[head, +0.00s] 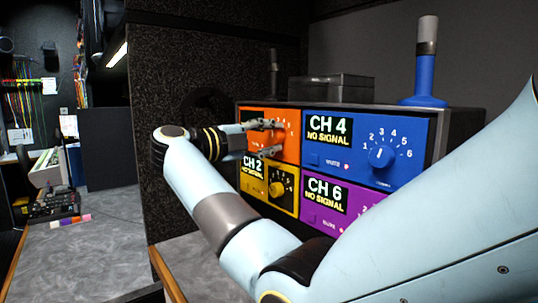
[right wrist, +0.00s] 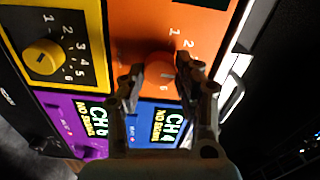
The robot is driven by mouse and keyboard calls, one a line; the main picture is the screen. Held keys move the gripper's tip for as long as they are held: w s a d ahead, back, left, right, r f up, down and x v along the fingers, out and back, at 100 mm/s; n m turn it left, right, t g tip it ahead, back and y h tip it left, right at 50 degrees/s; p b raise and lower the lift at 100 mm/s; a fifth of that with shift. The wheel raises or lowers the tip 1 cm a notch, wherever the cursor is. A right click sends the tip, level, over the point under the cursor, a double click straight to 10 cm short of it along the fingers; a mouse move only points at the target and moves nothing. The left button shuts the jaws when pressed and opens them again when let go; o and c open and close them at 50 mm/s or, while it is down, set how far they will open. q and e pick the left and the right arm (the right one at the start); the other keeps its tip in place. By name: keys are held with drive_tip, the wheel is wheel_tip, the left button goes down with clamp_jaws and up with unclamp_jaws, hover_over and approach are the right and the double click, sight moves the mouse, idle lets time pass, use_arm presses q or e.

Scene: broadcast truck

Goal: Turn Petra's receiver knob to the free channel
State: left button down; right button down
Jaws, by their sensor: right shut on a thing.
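A rack of four-colour receivers stands ahead. My right gripper (head: 266,138) is at the orange receiver (head: 288,150), its fingers on either side of the round orange knob (right wrist: 160,74) and shut on it. The fingers hide part of the orange display and dial; the knob's setting cannot be read. The yellow receiver (head: 288,202) reads CH 2, with a yellow knob (right wrist: 43,57). The purple receiver (head: 357,212) reads CH 6, NO SIGNAL. My left gripper is out of view.
A dark speckled panel (head: 205,65) stands beside the rack. A grey counter (head: 85,245) with a console (head: 55,205) is at the left. My right arm crosses before the lower receivers.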

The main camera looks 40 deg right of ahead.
drive_tip(key=m+b, duration=0.4)
drive_tip(key=b, duration=0.1)
drive_tip(key=m+b, duration=0.2)
drive_tip(key=shift+f, duration=0.4)
drive_tip(key=shift+r+m+b, duration=0.2)
drive_tip(key=shift+m+b, duration=1.2)
drive_tip(key=shift+b, duration=0.1)
drive_tip(key=c, duration=0.9)
unclamp_jaws()
drive_tip(key=shift+r, duration=0.1)
drive_tip(key=shift+c, duration=0.2)
drive_tip(key=w+a, duration=0.1)
drive_tip(key=a, duration=1.1)
drive_tip(key=shift+w, duration=0.2)
